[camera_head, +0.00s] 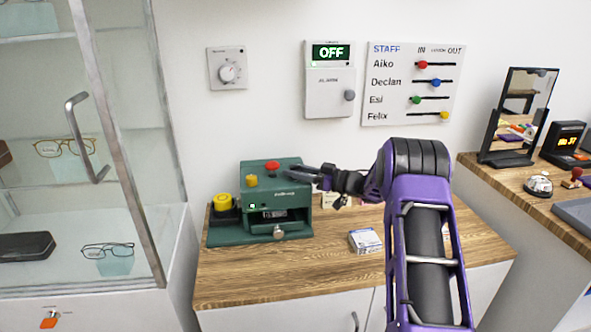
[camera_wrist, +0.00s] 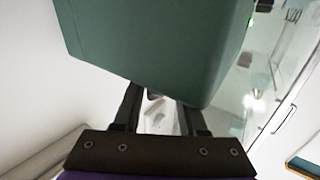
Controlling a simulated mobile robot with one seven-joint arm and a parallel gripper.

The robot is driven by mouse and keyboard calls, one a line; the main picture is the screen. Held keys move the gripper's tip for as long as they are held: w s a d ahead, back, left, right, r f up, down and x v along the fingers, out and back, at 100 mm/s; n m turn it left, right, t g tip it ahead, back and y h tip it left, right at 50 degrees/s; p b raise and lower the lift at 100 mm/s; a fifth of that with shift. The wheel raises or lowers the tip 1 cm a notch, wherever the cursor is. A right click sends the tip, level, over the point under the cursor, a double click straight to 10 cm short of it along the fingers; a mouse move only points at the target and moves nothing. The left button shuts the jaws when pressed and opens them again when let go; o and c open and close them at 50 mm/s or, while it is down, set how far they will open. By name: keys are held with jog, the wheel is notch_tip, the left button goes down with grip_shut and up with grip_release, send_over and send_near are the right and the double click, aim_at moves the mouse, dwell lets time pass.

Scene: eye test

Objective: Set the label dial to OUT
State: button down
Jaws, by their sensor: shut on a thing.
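The green label machine (camera_head: 290,198) stands on the wooden counter, with a red knob (camera_head: 272,166) and a yellow knob (camera_head: 251,181) on top. A small dark display (camera_head: 275,213) and a round metal knob (camera_head: 279,233) are on its front. My gripper (camera_head: 300,173) reaches in from the right to its upper right side. In the wrist view the machine's green body (camera_wrist: 150,45) hides the tips of my gripper (camera_wrist: 157,98). The jaws are shut on a small dark part there, mostly hidden. I cannot tell whether it is the label dial, and its setting cannot be read.
A small white-and-blue box (camera_head: 365,240) lies on the counter (camera_head: 260,280) right of the machine. A glass cabinet (camera_head: 120,150) stands at the left. The wall carries a dial plate (camera_head: 227,68), an alarm panel reading OFF (camera_head: 330,90) and a staff slider board (camera_head: 412,100).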

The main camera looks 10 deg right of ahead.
jog(key=shift+n+g+y, duration=0.5)
jog(key=shift+n+g, duration=0.2)
jog(key=shift+g, duration=0.6)
jog(key=shift+c, duration=2.4)
grip_release()
jog(key=shift+n, duration=0.3)
jog(key=v, duration=1.7)
jog(key=shift+d+f+p, duration=0.2)
jog(key=shift+f+p, duration=0.05)
jog(key=shift+p, duration=0.15)
